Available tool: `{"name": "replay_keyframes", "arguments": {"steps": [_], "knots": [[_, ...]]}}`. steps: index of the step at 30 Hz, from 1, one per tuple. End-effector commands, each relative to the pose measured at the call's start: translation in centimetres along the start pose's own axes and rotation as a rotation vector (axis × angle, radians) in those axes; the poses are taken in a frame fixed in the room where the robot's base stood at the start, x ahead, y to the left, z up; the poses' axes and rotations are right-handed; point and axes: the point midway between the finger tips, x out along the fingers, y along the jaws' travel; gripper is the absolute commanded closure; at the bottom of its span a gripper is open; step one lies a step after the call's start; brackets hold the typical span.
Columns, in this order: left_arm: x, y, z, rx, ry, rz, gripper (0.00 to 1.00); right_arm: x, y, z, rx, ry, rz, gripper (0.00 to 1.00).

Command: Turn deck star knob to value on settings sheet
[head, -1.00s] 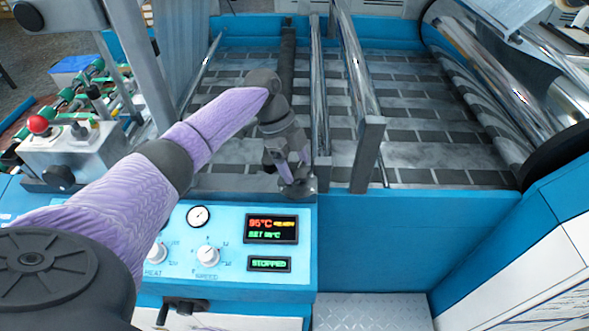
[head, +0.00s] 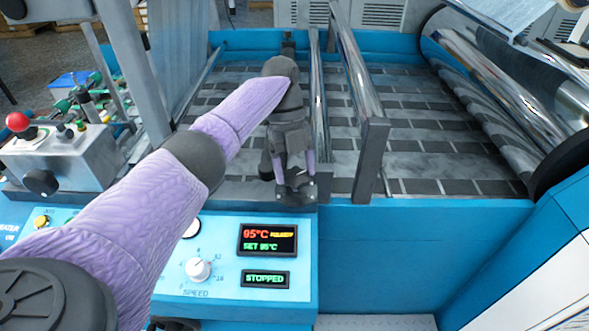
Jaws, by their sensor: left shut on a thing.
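My left gripper (head: 295,186) points down at the front edge of the roller deck, left of the upright metal bracket. Its fingers are shut on a small dark knob (head: 297,197), apparently the deck star knob. The fingers cover most of the knob, so its shape and any scale or pointer on it cannot be read. No settings sheet can be made out clearly. My right gripper is not in view.
The blue control panel (head: 220,285) has a white speed knob (head: 197,269) and displays reading 95°C and STOPPED (head: 265,279). Shiny rollers (head: 355,65) and a dark bracket (head: 370,160) stand right of the gripper. A grey box with a red button (head: 17,121) is at left.

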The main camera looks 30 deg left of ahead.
Motion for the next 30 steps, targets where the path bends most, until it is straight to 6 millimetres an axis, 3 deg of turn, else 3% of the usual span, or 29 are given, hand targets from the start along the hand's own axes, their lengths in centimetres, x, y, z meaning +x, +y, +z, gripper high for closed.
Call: {"name": "replay_keyframes", "arguments": {"steps": [15,16,19,26,30], "knots": [[0.1,0.0,0.0,0.014,-0.001,0.008,0.84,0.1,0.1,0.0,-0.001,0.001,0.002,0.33],[0.1,0.0,0.0,0.014,-0.001,0.008,0.21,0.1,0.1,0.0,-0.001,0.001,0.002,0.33],[0.1,0.0,0.0,0.014,-0.001,0.007,0.0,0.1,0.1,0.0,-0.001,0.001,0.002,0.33],[-0.1,0.0,0.0,0.015,-0.001,0.007,0.0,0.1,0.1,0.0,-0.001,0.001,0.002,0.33],[-2.7,-0.1,-1.1,0.017,-0.003,0.004,0.0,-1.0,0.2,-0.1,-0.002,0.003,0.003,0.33]]}}
